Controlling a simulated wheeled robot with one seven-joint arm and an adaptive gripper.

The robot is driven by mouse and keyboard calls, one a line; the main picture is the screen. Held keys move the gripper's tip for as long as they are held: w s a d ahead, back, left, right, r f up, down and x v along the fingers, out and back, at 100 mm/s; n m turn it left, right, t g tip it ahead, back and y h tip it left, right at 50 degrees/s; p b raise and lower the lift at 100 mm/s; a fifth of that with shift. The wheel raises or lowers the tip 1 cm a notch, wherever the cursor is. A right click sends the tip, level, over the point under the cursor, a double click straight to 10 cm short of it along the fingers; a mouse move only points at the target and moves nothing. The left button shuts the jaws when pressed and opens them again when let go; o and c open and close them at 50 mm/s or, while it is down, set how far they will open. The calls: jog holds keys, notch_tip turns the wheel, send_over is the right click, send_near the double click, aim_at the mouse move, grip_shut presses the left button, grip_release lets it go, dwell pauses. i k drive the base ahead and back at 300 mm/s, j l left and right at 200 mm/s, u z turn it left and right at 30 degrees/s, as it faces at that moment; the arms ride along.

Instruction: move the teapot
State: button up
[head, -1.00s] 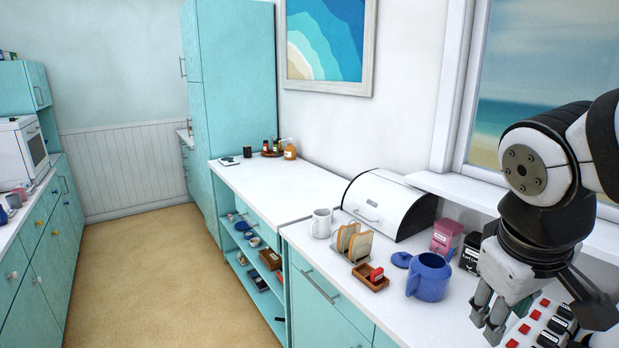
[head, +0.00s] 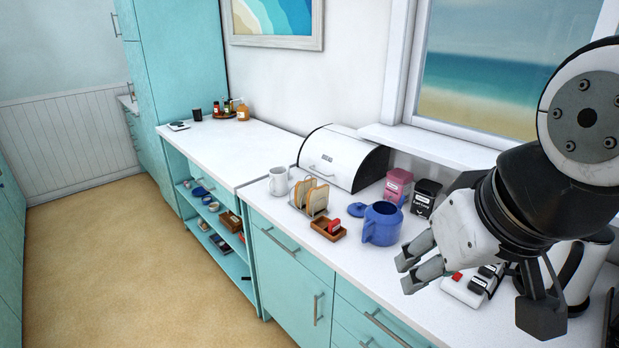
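The blue teapot (head: 381,224) stands upright on the white counter, its top open. A blue lid (head: 357,210) lies on the counter just left of it. My gripper (head: 404,274) is in front and to the right of the teapot, above the counter's front part, apart from it as far as I can tell. Its two fingers point left with a gap between them, and nothing shows between them.
Left of the teapot are a wooden tray (head: 328,230), a toast rack (head: 312,197) and a white mug (head: 278,181). Behind are a bread bin (head: 342,160), a pink tin (head: 397,186) and a black tin (head: 424,198). A kettle (head: 583,268) stands at right.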

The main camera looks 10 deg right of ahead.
aim_at(383, 219)
jog(key=i+j, duration=1.95)
jog(key=j, duration=0.2)
jog(key=i+j+z, duration=0.15)
jog(key=z, duration=0.35)
jog(key=i+j+z, duration=0.1)
jog(key=z, duration=0.4)
jog(key=j+z, duration=0.3)
jog(key=z, duration=0.95)
jog(key=i+j, duration=0.05)
